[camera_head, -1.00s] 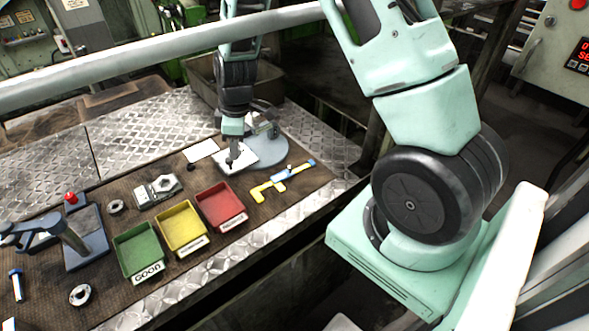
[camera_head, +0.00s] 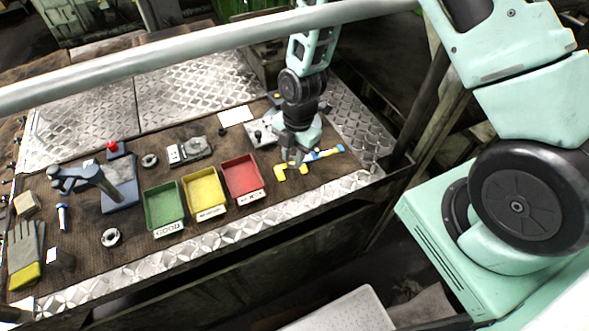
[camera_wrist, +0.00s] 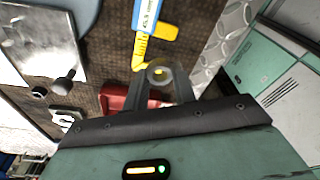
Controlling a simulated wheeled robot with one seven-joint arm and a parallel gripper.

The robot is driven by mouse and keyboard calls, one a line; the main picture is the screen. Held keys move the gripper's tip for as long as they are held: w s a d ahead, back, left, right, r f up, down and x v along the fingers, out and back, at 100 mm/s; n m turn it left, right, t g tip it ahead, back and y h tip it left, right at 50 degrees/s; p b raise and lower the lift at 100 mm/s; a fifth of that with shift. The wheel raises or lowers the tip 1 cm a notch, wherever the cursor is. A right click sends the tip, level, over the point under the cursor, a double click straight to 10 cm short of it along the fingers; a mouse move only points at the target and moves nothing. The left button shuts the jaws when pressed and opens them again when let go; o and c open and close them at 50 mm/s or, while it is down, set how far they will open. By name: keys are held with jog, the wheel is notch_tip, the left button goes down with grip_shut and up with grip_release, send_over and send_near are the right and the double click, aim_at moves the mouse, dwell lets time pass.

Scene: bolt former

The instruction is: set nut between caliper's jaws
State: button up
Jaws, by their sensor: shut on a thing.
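The caliper, with yellow jaws (camera_head: 285,173) and a blue slider (camera_head: 326,154), lies flat on the mat near the front right of the table. In the wrist view its yellow and blue body (camera_wrist: 150,30) runs up from just beyond my fingertips. My gripper (camera_head: 293,160) is low over the caliper's jaw end. In the wrist view my gripper (camera_wrist: 161,86) is shut on a pale, round nut (camera_wrist: 158,75), and yellow shows through its hole. My fingers partly cover the jaws, so I cannot tell whether the nut is between them or above them.
Red (camera_head: 243,176), yellow (camera_head: 204,192) and green (camera_head: 163,205) bins stand left of the caliper. A plate with a dark bolt (camera_wrist: 66,83) lies behind it. A grey stand (camera_head: 122,195) and a glove (camera_head: 25,253) are further left.

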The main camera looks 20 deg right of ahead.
aim_at(294, 158)
jog(key=shift+f+b, duration=1.1)
jog(key=shift+f, duration=0.95)
jog(key=shift+f, duration=0.1)
jog(key=shift+f, duration=0.15)
jog(key=o, duration=1)
jog(key=shift+r, duration=0.25)
jog(key=shift+w+r, duration=0.1)
jog(key=shift+r, duration=0.05)
jog(key=r+b, duration=0.1)
jog(key=r, duration=0.3)
jog(key=d+r+b, duration=0.1)
jog(key=r, duration=0.2)
jog(key=r+b, duration=0.2)
jog(key=r, duration=0.2)
jog(key=shift+w+d+r, duration=0.25)
jog(key=shift+w+r, duration=0.05)
